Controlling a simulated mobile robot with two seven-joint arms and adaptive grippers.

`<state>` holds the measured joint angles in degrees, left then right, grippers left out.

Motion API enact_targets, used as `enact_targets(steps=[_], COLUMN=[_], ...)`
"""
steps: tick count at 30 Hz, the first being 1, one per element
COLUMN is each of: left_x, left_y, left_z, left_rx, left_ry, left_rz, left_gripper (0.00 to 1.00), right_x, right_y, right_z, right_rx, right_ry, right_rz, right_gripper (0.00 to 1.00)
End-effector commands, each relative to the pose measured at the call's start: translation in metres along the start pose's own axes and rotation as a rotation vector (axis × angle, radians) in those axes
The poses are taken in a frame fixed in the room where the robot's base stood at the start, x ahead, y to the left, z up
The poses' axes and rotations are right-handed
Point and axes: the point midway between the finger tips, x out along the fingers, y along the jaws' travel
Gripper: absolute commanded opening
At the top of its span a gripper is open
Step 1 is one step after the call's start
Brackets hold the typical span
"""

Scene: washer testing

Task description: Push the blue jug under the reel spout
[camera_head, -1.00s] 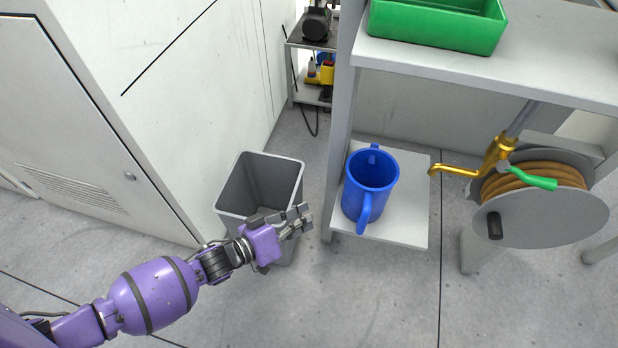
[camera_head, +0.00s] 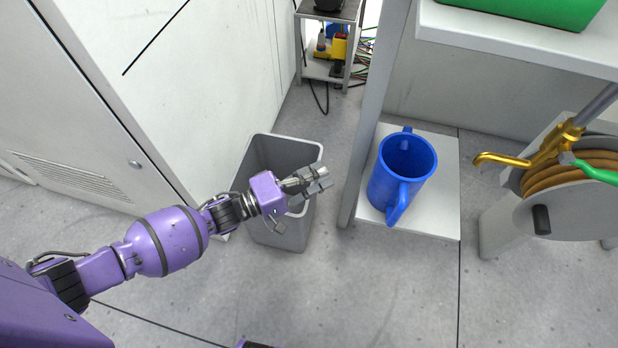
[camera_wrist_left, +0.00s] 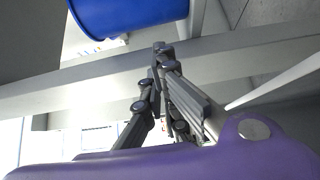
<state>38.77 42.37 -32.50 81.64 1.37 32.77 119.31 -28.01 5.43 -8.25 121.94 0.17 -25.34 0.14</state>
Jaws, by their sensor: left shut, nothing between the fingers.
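The blue jug (camera_head: 402,170) stands upright on a low grey shelf (camera_head: 437,217), with its handle toward the front. My left gripper (camera_head: 322,177) is shut and empty, to the left of the jug and apart from it, over the rim of a grey bin. Its closed fingers also show in the left wrist view (camera_wrist_left: 162,52), where part of the jug (camera_wrist_left: 125,14) is at the top. The brass spout (camera_head: 500,160) of the hose reel (camera_head: 575,215) is to the right of the jug, apart from it. My right gripper is not in view.
The grey bin (camera_head: 262,225) stands on the floor beneath my left gripper. A grey shelf post (camera_head: 372,125) rises between the gripper and the jug. A green tray (camera_head: 545,8) sits on the upper shelf. The shelf surface right of the jug is clear.

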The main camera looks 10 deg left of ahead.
Motion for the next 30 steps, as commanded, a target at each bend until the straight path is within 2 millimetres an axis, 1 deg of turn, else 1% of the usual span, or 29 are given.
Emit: enact_targets(steps=[1, 6, 7, 9, 12, 17, 28, 30], left_x=[0.013, 0.048, 0.054, 0.06, 0.069, 0.077, 0.078, 0.081], left_y=[-0.001, -0.002, -0.001, -0.002, -0.001, -0.001, 0.0, 0.0], left_z=[0.001, 0.001, 0.001, 0.012, 0.02, 0.028, 0.029, 0.032], left_rx=[-0.001, 0.0, 0.0, -0.002, -0.001, 0.0, 0.001, 0.001], left_ry=[0.0, -0.001, -0.001, -0.001, 0.0, 0.0, 0.0, 0.0], left_rz=[0.003, 0.002, 0.002, 0.001, 0.001, 0.0, -0.001, 0.0], left_gripper=[0.0, 0.0, 0.0, 0.0, 0.0, 0.0, 0.0, 0.0], right_x=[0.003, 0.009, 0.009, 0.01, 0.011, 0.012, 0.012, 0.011], right_y=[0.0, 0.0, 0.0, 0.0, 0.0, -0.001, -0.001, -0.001], right_z=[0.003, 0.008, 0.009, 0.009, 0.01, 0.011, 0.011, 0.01], right_rx=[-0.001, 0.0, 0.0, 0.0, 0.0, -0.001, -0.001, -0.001], right_ry=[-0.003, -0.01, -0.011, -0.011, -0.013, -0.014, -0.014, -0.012], right_rz=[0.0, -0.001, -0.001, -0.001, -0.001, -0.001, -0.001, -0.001], right_gripper=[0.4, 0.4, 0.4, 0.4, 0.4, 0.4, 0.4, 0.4])
